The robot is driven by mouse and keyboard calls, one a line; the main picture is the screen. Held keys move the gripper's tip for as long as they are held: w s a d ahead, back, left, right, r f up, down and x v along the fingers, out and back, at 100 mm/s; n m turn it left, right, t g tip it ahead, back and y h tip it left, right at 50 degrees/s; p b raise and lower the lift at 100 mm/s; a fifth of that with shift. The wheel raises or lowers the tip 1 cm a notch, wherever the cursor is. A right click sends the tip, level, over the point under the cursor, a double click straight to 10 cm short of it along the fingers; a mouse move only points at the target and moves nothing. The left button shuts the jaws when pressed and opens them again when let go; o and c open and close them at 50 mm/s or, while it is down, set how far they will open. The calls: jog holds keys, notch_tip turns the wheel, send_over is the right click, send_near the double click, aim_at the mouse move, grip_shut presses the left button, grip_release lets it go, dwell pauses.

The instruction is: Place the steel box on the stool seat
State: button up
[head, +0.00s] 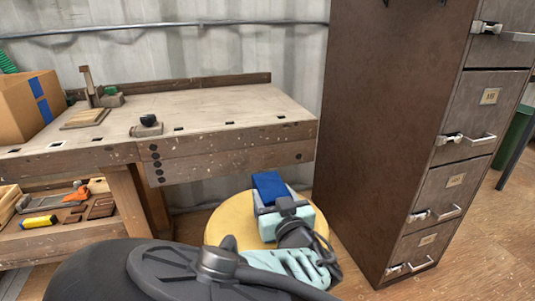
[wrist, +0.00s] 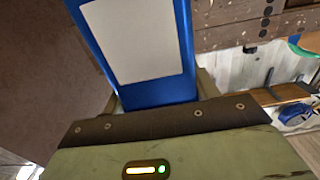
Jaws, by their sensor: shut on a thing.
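A blue box (head: 268,185), the only thing here that fits the steel box, is held by my gripper (head: 274,201). In the wrist view the blue box (wrist: 184,52) shows a pale panel on its face, and my gripper's fingers (wrist: 160,94) are shut on its two sides. The round yellow stool seat (head: 229,222) is below and behind my gripper in the head view. The box overlaps the seat's far edge in the picture; I cannot tell whether it touches the seat. My arm hides the seat's near part.
A wooden workbench (head: 215,112) stands behind and left of the stool, with a cardboard box (head: 22,112) and a small black-knobbed tool (head: 147,126) on top. A tall brown filing cabinet (head: 390,110) stands close on the right. Wooden floor (head: 480,240) is clear at far right.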

jog(key=shift+f, duration=0.2)
jog(key=o, duration=1.5)
jog(key=shift+f, duration=0.15)
